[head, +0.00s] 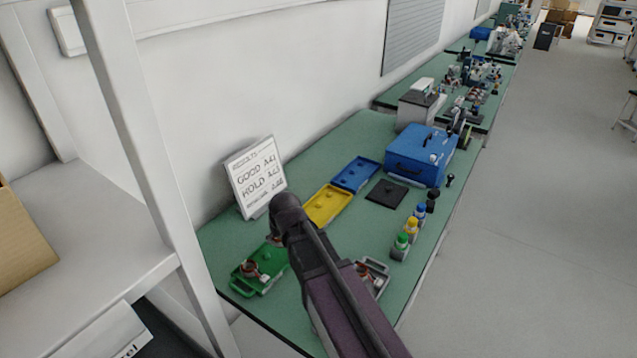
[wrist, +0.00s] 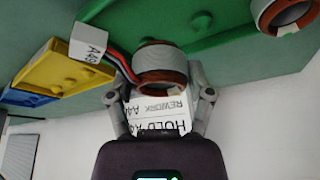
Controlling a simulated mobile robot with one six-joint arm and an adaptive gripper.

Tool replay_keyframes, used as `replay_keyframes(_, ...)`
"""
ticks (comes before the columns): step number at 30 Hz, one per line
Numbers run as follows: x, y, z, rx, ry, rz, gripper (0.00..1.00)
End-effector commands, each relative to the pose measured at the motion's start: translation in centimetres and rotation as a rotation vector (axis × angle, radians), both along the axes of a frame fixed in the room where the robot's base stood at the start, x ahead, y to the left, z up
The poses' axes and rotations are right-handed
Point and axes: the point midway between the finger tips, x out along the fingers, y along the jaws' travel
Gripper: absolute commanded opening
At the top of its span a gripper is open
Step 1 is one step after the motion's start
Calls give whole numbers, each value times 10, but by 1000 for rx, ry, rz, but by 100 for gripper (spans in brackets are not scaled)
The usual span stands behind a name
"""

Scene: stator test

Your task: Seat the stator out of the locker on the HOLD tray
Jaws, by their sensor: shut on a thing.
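My gripper (wrist: 160,97) is shut on a stator (wrist: 160,66), a copper-wound ring with a white rim, seen between its fingers in the wrist view. Dark and red leads run from it to a white tag (wrist: 89,43) starting "A4". In the head view my arm hides most of the gripper, above the bench near the green tray (head: 246,287). That tray holds another stator (head: 249,268), which also shows in the wrist view (wrist: 284,12). A yellow tray (head: 328,205) and a blue tray (head: 356,174) look empty. I cannot tell which tray is HOLD.
A white sign (head: 256,178) with GOOD and HOLD lines stands by the wall. A grey tray (head: 379,267) is partly behind my arm. A black pad (head: 387,194), a blue case (head: 420,155) and capped bottles (head: 411,228) stand right. A white post (head: 140,150) rises at left.

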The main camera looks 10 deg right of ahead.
Motion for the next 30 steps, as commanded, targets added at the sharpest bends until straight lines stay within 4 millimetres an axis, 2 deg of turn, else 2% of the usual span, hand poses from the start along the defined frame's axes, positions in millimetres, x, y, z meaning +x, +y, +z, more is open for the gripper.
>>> replay_keyframes(1, 13, -5, 3, 0, 0, -12, 10)
replay_keyframes(8, 67, -37, 12, 0, 0, -79, 10)
replay_keyframes(18, 148, -103, 26, 0, 0, -190, 10)
replay_keyframes(24, 178, -135, 31, 0, 0, -236, 10)
replay_keyframes(30, 189, -150, 33, 0, -1, -256, 10)
